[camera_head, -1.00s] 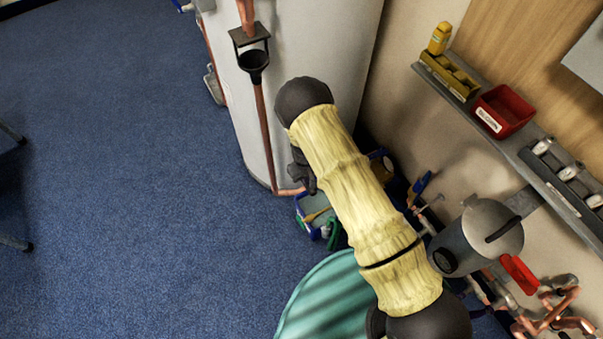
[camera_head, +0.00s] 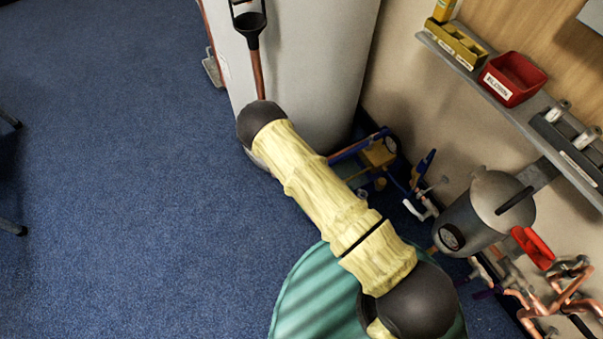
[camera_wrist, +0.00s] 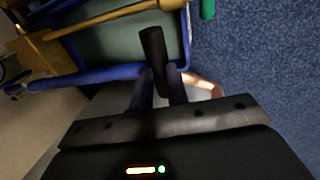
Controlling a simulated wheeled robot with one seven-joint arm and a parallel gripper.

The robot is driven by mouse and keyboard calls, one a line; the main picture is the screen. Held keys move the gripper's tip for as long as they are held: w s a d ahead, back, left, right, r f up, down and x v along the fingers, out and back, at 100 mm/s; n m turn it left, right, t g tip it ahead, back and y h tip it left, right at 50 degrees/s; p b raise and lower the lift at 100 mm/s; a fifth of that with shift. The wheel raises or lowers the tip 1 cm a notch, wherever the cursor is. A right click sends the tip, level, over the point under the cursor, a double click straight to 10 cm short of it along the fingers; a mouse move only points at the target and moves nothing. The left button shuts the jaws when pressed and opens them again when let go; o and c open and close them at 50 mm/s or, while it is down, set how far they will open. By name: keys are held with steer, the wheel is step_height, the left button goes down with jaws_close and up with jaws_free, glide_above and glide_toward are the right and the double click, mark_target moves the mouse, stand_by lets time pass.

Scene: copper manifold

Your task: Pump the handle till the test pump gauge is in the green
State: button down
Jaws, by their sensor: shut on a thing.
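The test pump shows in the wrist view as a blue-rimmed tank (camera_wrist: 110,42) with a grey-green inside and a yellow bar (camera_wrist: 100,18) across it. A black handle grip (camera_wrist: 152,45) stands between the fingers of my gripper (camera_wrist: 158,88), which is shut on it. In the head view my arm covers much of the pump; a blue bar and a yellow block (camera_head: 378,154) show to its right. My gripper is hidden there. I cannot make out the pump's gauge in either view.
A white cylinder (camera_head: 300,75) stands behind my arm. A grey vessel (camera_head: 478,215) with a dark dial and copper pipes (camera_head: 550,300) are on the right wall. A shelf holds a red bin (camera_head: 512,78). Blue carpet (camera_head: 120,180) at left is clear.

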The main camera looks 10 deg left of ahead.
steer(key=shift+s+a+f, duration=0.15)
steer(key=shift+s+f, duration=0.25)
steer(key=shift+f, duration=0.3)
steer(key=p+v, duration=0.6)
steer(key=v, duration=0.9)
steer(key=shift+w+p, duration=0.3)
steer(key=shift+w, duration=0.05)
steer(key=shift+r, duration=0.15)
